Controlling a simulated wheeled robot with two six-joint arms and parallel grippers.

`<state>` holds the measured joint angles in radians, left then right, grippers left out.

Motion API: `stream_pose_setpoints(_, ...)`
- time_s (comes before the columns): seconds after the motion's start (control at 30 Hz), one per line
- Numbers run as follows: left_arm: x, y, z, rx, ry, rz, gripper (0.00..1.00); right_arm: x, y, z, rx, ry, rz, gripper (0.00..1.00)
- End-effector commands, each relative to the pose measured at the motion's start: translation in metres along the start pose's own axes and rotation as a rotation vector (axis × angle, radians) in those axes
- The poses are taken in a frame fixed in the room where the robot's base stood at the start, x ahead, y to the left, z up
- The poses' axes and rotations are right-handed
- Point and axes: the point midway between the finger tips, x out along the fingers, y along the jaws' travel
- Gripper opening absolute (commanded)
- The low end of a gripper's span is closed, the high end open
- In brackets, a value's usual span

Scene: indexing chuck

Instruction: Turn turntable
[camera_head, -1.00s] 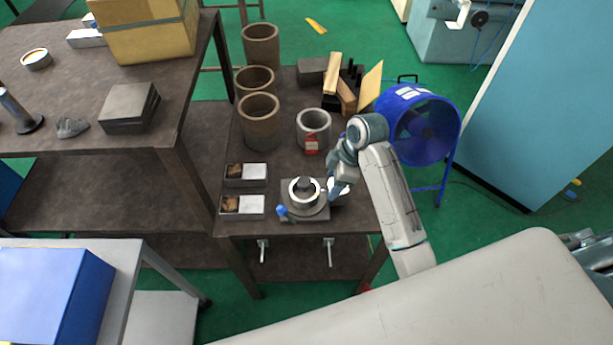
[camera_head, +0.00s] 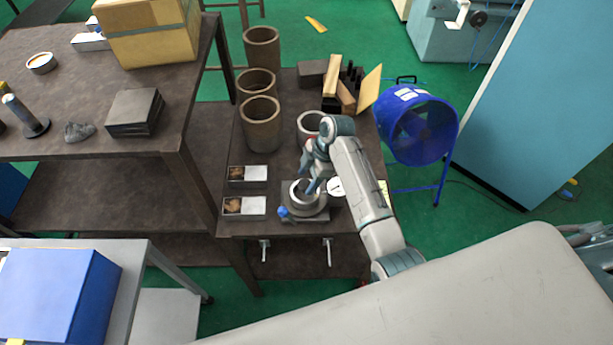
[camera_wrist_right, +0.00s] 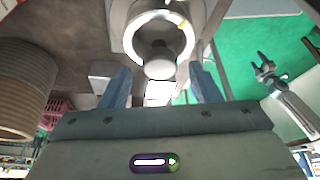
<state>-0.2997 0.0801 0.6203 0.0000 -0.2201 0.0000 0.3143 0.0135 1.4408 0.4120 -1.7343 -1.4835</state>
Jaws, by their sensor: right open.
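The turntable, a round grey metal chuck (camera_head: 320,208) on a square base, sits near the front edge of the dark bench. A blue knob (camera_head: 283,211) sticks out at its front left. My right gripper (camera_head: 309,188) is at the chuck's ring, pointing down, and partly covers it. In the right wrist view, the chuck's bright ring and centre (camera_wrist_right: 160,67) lie ahead, between and beyond the open fingers of my right gripper (camera_wrist_right: 162,82). Contact with the ring cannot be told. A small forked arm end, perhaps my left gripper (camera_wrist_right: 270,72), shows at the right there.
Brown cylinders (camera_head: 260,123) stand behind at the left. Two small boxes (camera_head: 244,206) lie left of the chuck. A grey ring part (camera_head: 308,124) stands behind my arm. Wooden blocks (camera_head: 346,95) are at the back right, and a blue fan (camera_head: 418,128) stands right of the bench.

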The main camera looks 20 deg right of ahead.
Motion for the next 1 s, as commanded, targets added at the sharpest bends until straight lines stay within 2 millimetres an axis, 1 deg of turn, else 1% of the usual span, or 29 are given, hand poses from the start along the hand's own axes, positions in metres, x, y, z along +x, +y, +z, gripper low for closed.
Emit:
stream_pose_setpoints(0.03, -0.0030, -0.0006, -0.0002, 0.000, 0.000, 0.000, 0.62, 0.0037, -0.0005, -0.0006, 0.000, 0.000, -0.002, 0.57)
stream_pose_setpoints(0.13, -0.0039, -0.0007, -0.0002, 0.000, 0.000, 0.000, 0.62, 0.0099, -0.0007, 0.0001, 0.001, -0.001, -0.001, 0.57)
stream_pose_setpoints(0.4, -0.0036, -0.0006, -0.0001, 0.000, -0.001, 0.000, 0.62, 0.0122, -0.0005, 0.0005, 0.000, -0.001, 0.000, 0.57)
stream_pose_setpoints(0.43, -0.0036, -0.0006, -0.0001, 0.000, -0.001, 0.000, 0.62, 0.0122, -0.0005, 0.0004, 0.000, -0.001, 0.000, 0.55)
stream_pose_setpoints(0.47, -0.0036, -0.0006, -0.0001, 0.000, -0.001, 0.000, 0.62, 0.0122, -0.0005, 0.0005, 0.000, -0.001, 0.000, 0.49)
stream_pose_setpoints(0.5, -0.0036, -0.0006, 0.0000, 0.000, -0.001, 0.000, 0.62, 0.0121, -0.0004, 0.0004, 0.000, -0.001, 0.000, 0.41)
stream_pose_setpoints(0.57, -0.0036, -0.0006, 0.0000, 0.000, -0.001, 0.000, 0.62, 0.0120, -0.0004, 0.0004, 0.000, -0.001, 0.000, 0.29)
stream_pose_setpoints(0.6, -0.0036, -0.0006, 0.0000, 0.000, -0.001, 0.000, 0.62, 0.0120, -0.0004, 0.0004, 0.000, -0.001, 0.000, 0.22)
stream_pose_setpoints(0.63, -0.0036, -0.0006, 0.0000, 0.000, -0.001, 0.000, 0.62, 0.0120, -0.0004, 0.0004, 0.000, -0.001, 0.000, 0.16)
stream_pose_setpoints(0.67, -0.0036, -0.0006, 0.0000, 0.000, -0.001, 0.000, 0.62, 0.0119, -0.0004, 0.0004, 0.000, -0.001, 0.000, 0.13)
stream_pose_setpoints(1.0, -0.0036, -0.0005, 0.0000, 0.000, -0.001, 0.000, 0.62, 0.0120, -0.0009, 0.0004, 0.043, -0.001, 0.019, 0.13)
